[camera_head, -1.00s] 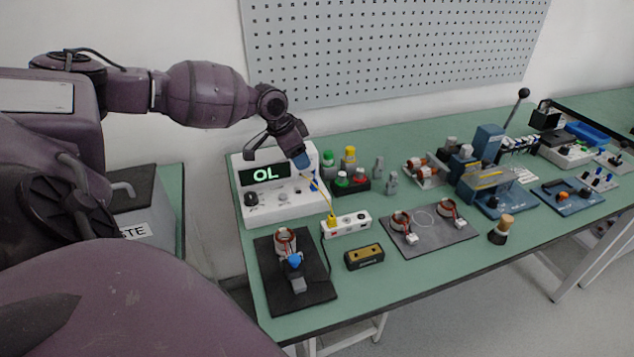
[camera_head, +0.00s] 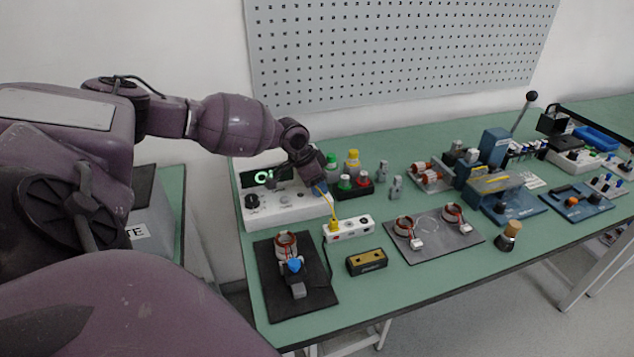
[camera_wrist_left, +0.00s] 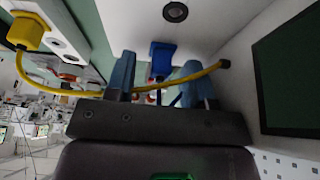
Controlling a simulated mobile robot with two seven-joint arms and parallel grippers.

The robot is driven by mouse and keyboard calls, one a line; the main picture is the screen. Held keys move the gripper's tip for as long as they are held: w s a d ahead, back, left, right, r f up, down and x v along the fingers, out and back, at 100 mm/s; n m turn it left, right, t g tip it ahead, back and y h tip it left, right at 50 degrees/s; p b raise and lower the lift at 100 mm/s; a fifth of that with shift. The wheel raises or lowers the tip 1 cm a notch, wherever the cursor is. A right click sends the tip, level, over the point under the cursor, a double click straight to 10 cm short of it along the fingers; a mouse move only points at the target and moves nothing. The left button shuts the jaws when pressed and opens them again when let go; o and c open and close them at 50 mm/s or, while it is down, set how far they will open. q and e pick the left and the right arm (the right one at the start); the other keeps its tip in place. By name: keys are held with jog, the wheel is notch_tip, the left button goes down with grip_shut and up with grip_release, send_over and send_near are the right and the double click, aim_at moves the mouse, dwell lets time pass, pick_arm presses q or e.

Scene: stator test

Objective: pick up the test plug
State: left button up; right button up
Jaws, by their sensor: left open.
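A yellow plug (camera_head: 333,224) sits in a white socket strip (camera_head: 357,227); it also shows at upper left in the left wrist view (camera_wrist_left: 27,32). A yellow cable (camera_wrist_left: 75,91) runs from it to the white meter (camera_head: 290,208). A blue plug-like piece (camera_wrist_left: 161,58) stands on the meter face. I cannot tell which is the test plug. My left gripper (camera_head: 320,187) is close over the meter's right part. In the wrist view its blue fingers (camera_wrist_left: 160,68) are open, with the blue piece showing between them and the cable crossing there. Contact cannot be told. My right gripper is out of view.
A black mat (camera_head: 270,303) with a coil and blue connector lies in front. A dark box (camera_head: 367,262) and a grey mat (camera_head: 437,250) with two coils lie to the right. Green table (camera_head: 420,290) is bare near the front edge.

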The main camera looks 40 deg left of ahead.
pick_arm(q)
jog(key=c, duration=0.9)
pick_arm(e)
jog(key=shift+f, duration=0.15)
pick_arm(q)
notch_tip(320, 180, up, 20)
jog(key=shift+p, duration=1.2)
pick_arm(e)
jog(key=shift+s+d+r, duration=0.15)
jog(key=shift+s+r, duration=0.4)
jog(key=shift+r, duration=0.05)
pick_arm(q)
jog(key=shift+p, duration=0.65)
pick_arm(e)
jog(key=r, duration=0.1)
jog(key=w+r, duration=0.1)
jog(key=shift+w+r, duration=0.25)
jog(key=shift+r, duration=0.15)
